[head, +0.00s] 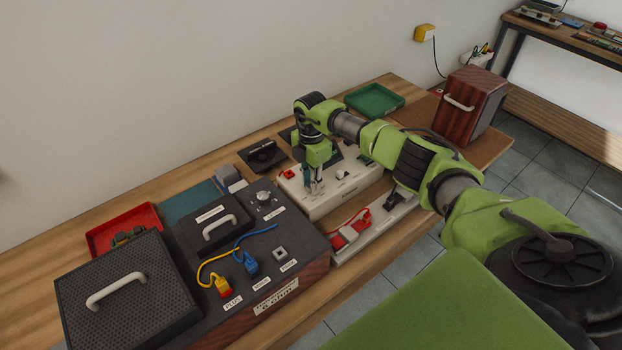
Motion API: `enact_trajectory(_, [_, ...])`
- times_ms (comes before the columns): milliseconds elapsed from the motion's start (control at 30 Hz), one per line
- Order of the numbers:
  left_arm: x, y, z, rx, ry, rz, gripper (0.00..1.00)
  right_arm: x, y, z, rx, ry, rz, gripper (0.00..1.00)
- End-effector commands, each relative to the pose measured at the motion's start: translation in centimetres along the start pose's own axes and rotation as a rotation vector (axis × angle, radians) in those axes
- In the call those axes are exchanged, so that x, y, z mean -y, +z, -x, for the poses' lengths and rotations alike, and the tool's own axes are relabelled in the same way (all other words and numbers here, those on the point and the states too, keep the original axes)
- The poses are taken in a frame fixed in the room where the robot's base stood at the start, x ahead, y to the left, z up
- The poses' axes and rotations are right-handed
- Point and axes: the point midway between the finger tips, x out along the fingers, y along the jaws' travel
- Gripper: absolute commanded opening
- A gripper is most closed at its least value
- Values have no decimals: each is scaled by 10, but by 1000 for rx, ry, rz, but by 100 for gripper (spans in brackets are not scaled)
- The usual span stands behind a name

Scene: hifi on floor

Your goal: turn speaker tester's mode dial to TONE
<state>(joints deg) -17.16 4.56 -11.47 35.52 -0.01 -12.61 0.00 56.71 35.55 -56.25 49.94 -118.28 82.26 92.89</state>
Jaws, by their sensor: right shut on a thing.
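The speaker tester appears to be the cream box with a sloped top (349,193) on the bench, behind the dark panelled unit. It carries a red part (287,174) at its left and small dark controls and labels too small to read. My right gripper (315,188) points down at the left part of its top, with its fingers closed on what seems to be the mode dial. The fingers hide the dial, so its pointer and setting cannot be read. My left gripper is out of view.
A dark unit with a silver knob (264,197) and yellow and blue leads stands front left, beside a grille panel with a handle (128,287). A white strip with a red clip (352,233) lies in front of the tester. A green tray (374,100) and wooden speaker box (470,104) stand behind.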

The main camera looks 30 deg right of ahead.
Motion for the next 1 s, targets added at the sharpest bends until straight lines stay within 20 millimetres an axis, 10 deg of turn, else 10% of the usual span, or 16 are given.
enact_trajectory(1000, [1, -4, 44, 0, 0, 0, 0, 0, 1, 2, 2, 4, -709, 0])
